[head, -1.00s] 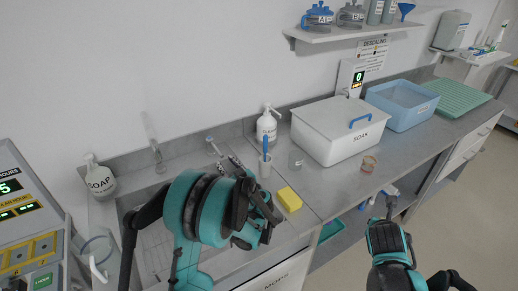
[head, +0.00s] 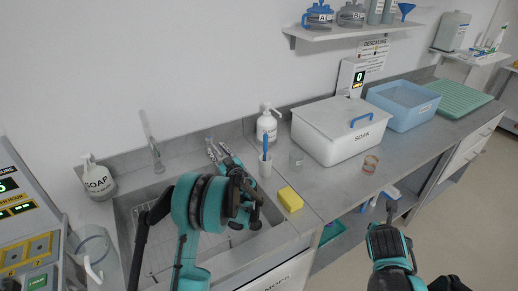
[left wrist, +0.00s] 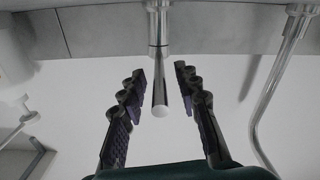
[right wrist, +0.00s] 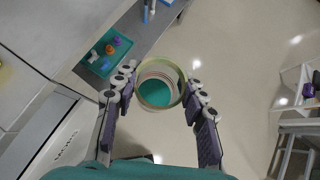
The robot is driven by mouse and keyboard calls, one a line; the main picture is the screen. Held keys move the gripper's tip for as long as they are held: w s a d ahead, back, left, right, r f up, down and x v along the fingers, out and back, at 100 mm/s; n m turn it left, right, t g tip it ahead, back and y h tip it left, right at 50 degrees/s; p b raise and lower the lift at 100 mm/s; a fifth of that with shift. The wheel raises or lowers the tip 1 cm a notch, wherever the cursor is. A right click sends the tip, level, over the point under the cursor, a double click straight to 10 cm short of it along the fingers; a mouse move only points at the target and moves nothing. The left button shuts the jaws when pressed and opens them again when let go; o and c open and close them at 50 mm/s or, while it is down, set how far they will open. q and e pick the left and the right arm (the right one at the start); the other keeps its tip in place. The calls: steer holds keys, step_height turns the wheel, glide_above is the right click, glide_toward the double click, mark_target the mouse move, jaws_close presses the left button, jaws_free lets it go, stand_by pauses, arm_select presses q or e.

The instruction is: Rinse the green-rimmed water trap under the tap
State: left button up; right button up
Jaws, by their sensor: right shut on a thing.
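The green-rimmed water trap (right wrist: 160,85), a clear round cup, sits between the fingertips of my right gripper (right wrist: 158,92). The gripper is shut on it, over the floor in front of the counter. My left gripper (head: 217,152) is at the back of the sink; in the left wrist view its open fingers (left wrist: 160,85) stand on either side of a chrome lever (left wrist: 160,75) with a white tip. I see a gap on both sides of the lever. The tap spout (head: 154,150) rises to the left in the head view; its pipe (left wrist: 272,90) also shows in the left wrist view.
The sink (head: 150,255) lies under my left arm. A yellow sponge (head: 290,199), a cup with a blue brush (head: 265,168), a white dispenser bottle (head: 267,128), a clear cup (head: 296,158) and an orange-tinted cup (head: 371,163) stand right of it. The SOAK box (head: 335,145) is beyond.

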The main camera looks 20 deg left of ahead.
arm_select(q)
steer(key=shift+x, duration=1)
jaws_close()
steer(key=n+g+y, duration=0.1)
steer(key=w+d+n+g+y, duration=0.1)
steer(key=g, duration=0.1)
steer(key=shift+w, duration=0.15)
jaws_free()
